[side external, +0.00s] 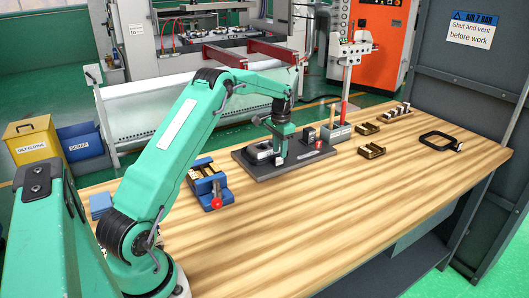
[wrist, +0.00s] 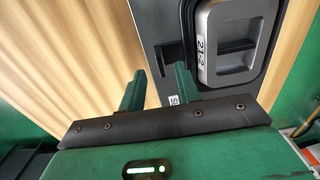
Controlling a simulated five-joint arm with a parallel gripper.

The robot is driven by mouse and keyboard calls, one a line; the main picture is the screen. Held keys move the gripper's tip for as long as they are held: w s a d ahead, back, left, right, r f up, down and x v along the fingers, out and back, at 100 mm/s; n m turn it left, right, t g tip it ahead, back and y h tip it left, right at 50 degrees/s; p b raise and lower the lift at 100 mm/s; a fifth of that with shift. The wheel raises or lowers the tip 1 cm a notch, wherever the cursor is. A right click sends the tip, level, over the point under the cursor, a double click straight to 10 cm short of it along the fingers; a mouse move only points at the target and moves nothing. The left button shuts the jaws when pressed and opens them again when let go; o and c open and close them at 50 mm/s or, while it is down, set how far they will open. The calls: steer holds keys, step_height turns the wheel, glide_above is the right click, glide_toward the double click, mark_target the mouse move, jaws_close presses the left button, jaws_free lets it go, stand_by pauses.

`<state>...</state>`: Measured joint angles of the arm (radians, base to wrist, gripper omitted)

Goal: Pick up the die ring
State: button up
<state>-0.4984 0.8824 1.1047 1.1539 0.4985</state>
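A silver, rounded-rectangular piece marked 212 (wrist: 207,65) sits in the dark fixture plate (side external: 285,172), with a black rim (wrist: 188,20) around it; I take this to be the die ring area. It also shows in the side view as a pale ringed shape (side external: 261,152). I cannot tell which part is the ring proper. My gripper (wrist: 158,72) is open over the plate, just left of the silver piece in the wrist view. Its fingers stand apart with nothing clearly held. A dark tab lies near the right fingertip; contact cannot be told. In the side view my gripper (side external: 279,155) is low over the fixture.
A blue clamp with a red knob (side external: 216,203) stands left of the fixture. The front of the wooden table (side external: 330,220) is clear.

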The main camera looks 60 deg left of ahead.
steer(key=shift+f, duration=2)
steer(key=shift+c, duration=0.2)
steer(key=shift+r, duration=0.1)
jaws_close()
